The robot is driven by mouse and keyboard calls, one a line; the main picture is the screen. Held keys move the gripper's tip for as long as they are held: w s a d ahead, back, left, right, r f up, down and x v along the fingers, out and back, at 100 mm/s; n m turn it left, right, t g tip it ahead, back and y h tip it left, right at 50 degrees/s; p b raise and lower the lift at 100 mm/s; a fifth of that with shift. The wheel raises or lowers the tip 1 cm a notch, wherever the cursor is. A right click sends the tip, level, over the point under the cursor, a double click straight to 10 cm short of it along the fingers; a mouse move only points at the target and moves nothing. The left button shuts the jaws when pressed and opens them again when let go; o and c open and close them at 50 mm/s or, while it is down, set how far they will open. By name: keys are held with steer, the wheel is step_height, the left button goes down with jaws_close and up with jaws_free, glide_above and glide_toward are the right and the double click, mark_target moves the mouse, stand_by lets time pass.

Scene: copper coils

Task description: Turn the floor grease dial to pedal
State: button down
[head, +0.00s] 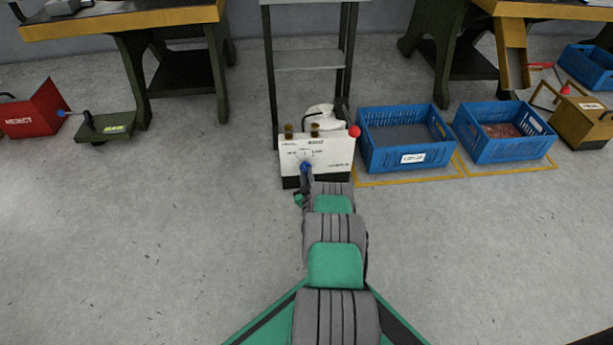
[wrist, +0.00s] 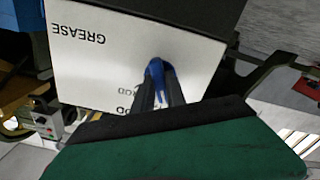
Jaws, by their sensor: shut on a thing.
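The grease dial (head: 306,165) is a small blue knob on the front of a white-faced box (head: 338,153) standing on the floor. In the wrist view the blue knob (wrist: 156,68) sits between the dark fingertips of my gripper (wrist: 159,92), and the word GREASE appears upside down on the white panel (wrist: 105,70). My gripper (head: 306,178) is shut on the dial, in front of the panel. Other panel lettering is partly hidden by the fingers or too small to read, so I cannot tell which mark the dial points to.
The box has brass fittings on top and a red ball (head: 354,131) at its right corner. Two blue crates (head: 410,158) stand to the right inside yellow floor lines. A green pedal unit (head: 106,127) and red box (head: 36,112) are at left. The near floor is clear.

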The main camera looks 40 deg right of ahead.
steer(key=m, duration=0.5)
stand_by(0.5)
steer(key=c, duration=1.4)
jaws_free()
steer(key=shift+o, duration=0.2)
